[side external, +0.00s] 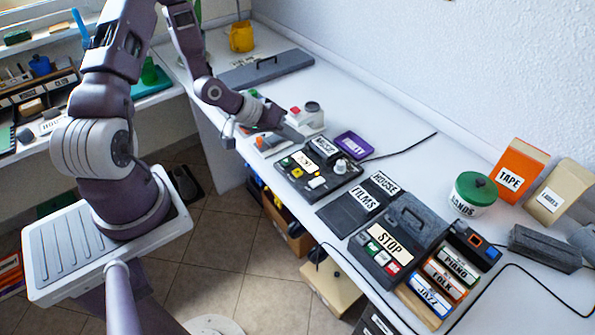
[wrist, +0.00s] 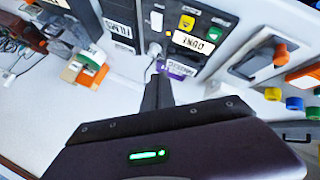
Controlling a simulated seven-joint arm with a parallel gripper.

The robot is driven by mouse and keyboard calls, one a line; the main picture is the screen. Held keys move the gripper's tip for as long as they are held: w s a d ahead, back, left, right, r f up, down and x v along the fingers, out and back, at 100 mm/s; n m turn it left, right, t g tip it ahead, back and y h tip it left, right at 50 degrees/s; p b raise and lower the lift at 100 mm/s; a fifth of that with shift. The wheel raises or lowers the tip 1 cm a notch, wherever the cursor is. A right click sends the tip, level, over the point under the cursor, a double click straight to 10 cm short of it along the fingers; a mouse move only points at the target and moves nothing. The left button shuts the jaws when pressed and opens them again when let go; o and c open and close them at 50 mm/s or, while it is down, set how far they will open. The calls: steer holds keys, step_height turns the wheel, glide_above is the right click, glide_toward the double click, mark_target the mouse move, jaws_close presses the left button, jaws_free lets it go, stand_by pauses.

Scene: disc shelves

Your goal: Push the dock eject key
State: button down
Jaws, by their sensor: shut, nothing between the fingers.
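A dark dock-like unit (side external: 335,181) lies on the white counter, with a yellow key (side external: 299,159), a white key (side external: 317,182) and a pale knob (side external: 341,166). No eject marking is legible. In the wrist view, a dark panel (wrist: 213,56) shows a yellow key (wrist: 187,22), a green key (wrist: 214,34) and a white label (wrist: 193,41). My gripper (side external: 281,122) is above the counter near the back left of the unit. Its shut, empty fingers (wrist: 158,85) point toward the panel in the wrist view. Contact with any key cannot be told.
A second dark unit (side external: 376,267) marked STOP stands nearer, beside a FILMS case (side external: 337,215) and a rack of labelled cases (side external: 447,270). A purple case (side external: 352,145) and a grey-white device (side external: 306,119) sit near my gripper. The counter's back strip is partly clear.

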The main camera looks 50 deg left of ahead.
mark_target(294, 172)
steer(key=shift+f, duration=0.1)
steer(key=shift+f, duration=4.3)
steer(key=shift+f, duration=0.1)
steer(key=shift+f, duration=0.3)
steer(key=shift+f, duration=0.45)
steer(key=shift+r, duration=0.85)
steer(key=shift+r, duration=2.55)
